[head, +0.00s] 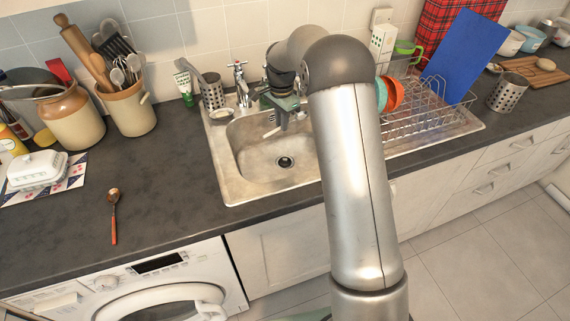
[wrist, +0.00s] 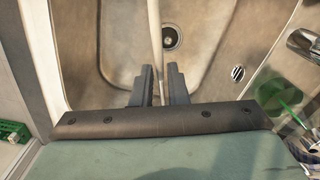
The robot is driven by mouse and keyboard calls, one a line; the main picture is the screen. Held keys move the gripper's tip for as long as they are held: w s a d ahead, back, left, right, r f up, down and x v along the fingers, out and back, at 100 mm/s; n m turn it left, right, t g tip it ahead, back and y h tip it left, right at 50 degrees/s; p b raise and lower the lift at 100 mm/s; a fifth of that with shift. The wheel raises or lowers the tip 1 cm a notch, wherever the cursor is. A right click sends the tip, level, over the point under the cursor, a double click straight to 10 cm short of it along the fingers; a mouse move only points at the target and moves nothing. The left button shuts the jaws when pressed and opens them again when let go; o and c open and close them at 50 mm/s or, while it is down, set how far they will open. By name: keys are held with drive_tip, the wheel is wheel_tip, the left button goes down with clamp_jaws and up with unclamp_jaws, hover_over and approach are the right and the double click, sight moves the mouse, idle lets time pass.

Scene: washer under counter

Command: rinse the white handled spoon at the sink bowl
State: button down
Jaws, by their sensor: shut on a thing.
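My gripper (wrist: 158,80) is shut on the white handled spoon (wrist: 155,35). The pale handle runs between the two dark fingers and passes out of the top of the wrist view. The spoon's head cannot be made out. In the head view my gripper (head: 283,122) is above the back of the sink bowl (head: 255,155), with a small pale piece of the spoon (head: 271,132) showing beside it. The sink bowl also fills much of the wrist view (wrist: 215,40), with its drain (wrist: 171,37) just right of the handle. My arm hides the bowl's right side.
The tap (head: 240,85) stands behind the bowl, left of my gripper. A metal holder (head: 212,92) and a tube (head: 184,88) are further left. A dish rack (head: 430,115) is to the right. A red-handled spoon (head: 113,215) lies on the clear left counter.

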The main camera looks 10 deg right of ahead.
drive_tip(key=shift+r, duration=0.15)
drive_tip(key=shift+r+p, duration=1.25)
drive_tip(key=shift+r, duration=0.65)
